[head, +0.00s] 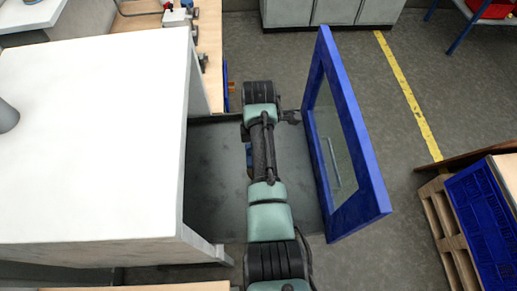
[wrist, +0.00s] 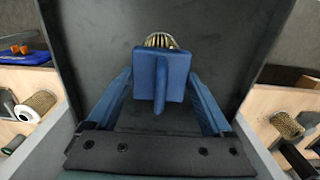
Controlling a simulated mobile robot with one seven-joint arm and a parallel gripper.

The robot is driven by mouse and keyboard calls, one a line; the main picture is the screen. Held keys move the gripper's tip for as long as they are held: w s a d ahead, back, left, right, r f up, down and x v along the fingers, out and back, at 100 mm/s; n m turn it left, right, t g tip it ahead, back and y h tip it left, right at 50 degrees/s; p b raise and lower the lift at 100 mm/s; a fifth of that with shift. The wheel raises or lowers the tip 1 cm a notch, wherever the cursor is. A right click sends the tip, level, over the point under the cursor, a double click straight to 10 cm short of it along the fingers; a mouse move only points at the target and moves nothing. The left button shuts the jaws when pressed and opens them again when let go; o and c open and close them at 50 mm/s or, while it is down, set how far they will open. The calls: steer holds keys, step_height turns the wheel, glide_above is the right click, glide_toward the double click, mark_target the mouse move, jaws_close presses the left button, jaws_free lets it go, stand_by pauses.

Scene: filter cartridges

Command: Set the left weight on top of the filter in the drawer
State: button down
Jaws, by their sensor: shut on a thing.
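My gripper (wrist: 160,80) is shut on a blue weight (wrist: 172,88), a square block with an upright rib, seen in the wrist view between the two blue fingers. Just beyond the weight, the pleated brass-coloured filter (wrist: 160,40) shows in the drawer (wrist: 95,30). The weight hides most of the filter, and I cannot tell whether the two touch. In the head view the dark grey drawer (head: 215,170) stands pulled out, its blue windowed front (head: 375,190) at the right. My arm covers the gripper and most of the filter area there.
The white cabinet (head: 90,120) stands left of the drawer. In the wrist view a filter cartridge (wrist: 37,105) lies outside at the left and another (wrist: 287,124) at the right, on wooden surfaces. A blue crate (head: 480,215) on a pallet stands at the right. Open floor lies beyond the drawer front.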

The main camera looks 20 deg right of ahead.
steer(key=shift+w+f+b, duration=0.1)
steer(key=shift+f+b, duration=0.25)
steer(key=shift+f, duration=0.15)
jaws_free()
step_height(320, 180, up, 12)
steer(key=shift+b, duration=0.3)
steer(key=shift+r+p, duration=0.6)
steer(key=shift+f, duration=0.1)
